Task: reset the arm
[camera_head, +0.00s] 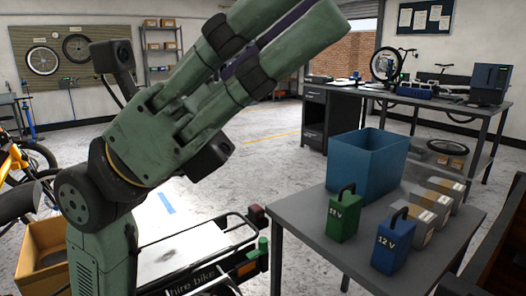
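My green arm (150,140) rises from the lower left and reaches up and to the right across the view. The visible arm parts touch nothing that I can see.
At right, a grey table (310,235) bears a blue bin (365,165), a green battery (343,216), a blue 12 V battery (392,243) and several grey boxes. Floor behind is mostly clear.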

